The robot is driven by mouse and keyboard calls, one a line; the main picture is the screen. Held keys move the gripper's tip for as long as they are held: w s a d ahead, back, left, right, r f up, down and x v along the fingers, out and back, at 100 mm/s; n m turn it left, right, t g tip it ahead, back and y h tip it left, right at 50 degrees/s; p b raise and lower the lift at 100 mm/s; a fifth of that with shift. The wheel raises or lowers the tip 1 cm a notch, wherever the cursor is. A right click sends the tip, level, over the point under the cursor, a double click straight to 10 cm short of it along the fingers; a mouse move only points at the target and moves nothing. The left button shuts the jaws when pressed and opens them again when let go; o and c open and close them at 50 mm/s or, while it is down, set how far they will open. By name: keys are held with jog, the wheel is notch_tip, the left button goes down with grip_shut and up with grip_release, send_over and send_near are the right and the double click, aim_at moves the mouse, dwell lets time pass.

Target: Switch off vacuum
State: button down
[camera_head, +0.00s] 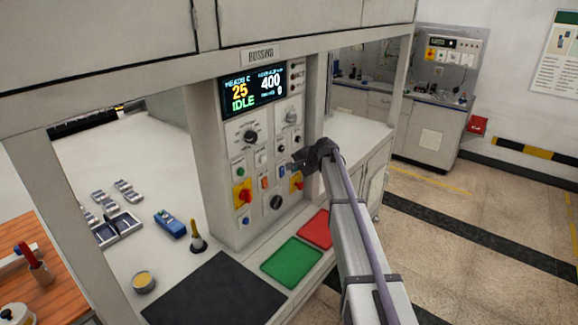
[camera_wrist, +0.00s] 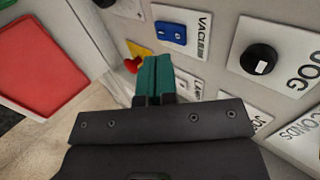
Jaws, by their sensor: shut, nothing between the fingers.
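The vacuum switch (camera_wrist: 170,32) is a blue plate beside the VACUUM label on the light grey panel, near the top middle of the wrist view. Its on or off position is not clear to me. My gripper (camera_wrist: 156,68) is shut and empty, its green fingertips pointing at the panel just below the switch in the picture. They cover part of a neighbouring labelled control (camera_wrist: 187,86). Whether the tips touch the panel I cannot tell. In the head view my gripper (camera_head: 298,162) is at the right side of the control panel (camera_head: 224,190), hiding some controls.
A red-and-yellow stop button (camera_wrist: 133,62) sits close to the fingertips. A black knob (camera_wrist: 258,58) is at the JOG label. The display (camera_head: 254,90) reads IDLE. Green (camera_head: 291,262) and red (camera_head: 316,229) panels lie on the counter below. A blue tool (camera_head: 170,223) lies further left.

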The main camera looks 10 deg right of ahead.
jog(key=w+a+r+p+v, duration=0.1)
jog(key=p+v, duration=0.5)
jog(key=v, duration=0.3)
jog(key=shift+d+r, duration=0.15)
jog(key=shift+r, duration=0.25)
